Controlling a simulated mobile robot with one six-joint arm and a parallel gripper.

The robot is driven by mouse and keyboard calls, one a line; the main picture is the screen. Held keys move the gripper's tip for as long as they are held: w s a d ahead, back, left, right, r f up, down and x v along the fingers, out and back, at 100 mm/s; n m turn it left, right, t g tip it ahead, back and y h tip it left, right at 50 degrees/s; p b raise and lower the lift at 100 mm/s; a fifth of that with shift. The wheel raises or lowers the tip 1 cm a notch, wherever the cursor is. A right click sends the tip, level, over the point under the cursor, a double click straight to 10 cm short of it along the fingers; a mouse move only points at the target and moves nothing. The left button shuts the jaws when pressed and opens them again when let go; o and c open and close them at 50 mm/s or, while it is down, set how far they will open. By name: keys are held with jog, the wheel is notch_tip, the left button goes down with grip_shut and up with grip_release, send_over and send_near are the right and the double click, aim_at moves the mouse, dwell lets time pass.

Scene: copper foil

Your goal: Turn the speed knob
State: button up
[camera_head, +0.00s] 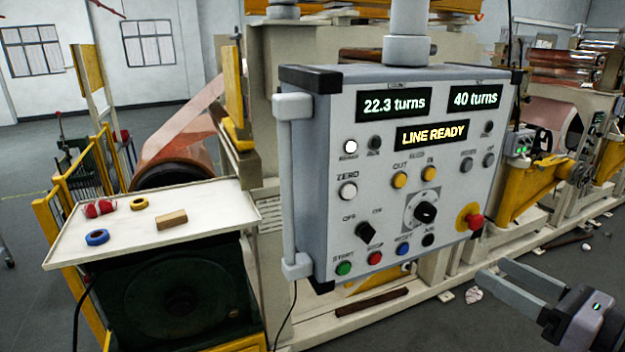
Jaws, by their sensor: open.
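A grey control panel (385,105) hangs in the middle of the view. A black knob (425,212) sits on a round scale plate at its lower right; this looks like the speed knob, but its label is too small to read. A second black knob (365,231) at lower left has OFF and ON marked above it. My gripper (491,271) is at the lower right, below and right of the panel. Its two fingers are apart, empty, and point left toward the panel. They do not touch the knob.
A red stop button (474,221) on a yellow base sits right of the knob. Yellow, white, green, red and blue buttons surround the knobs. The displays read "22.3 turns", "40 turns" and "LINE READY". A white tray table (170,250) with small items stands left. Foil machinery fills the background.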

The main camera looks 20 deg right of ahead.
jog(key=d+r+m+h, duration=0.1)
jog(key=d+r, duration=0.1)
send_near(431, 214)
jog(key=shift+t, duration=0.4)
jog(key=w, duration=0.2)
jog(key=w+a, duration=0.1)
jog(key=w, duration=0.5)
jog(key=shift+w+a+f+p, duration=0.2)
jog(key=shift+a+f+p, duration=0.05)
jog(key=shift+p, duration=0.15)
grip_shut()
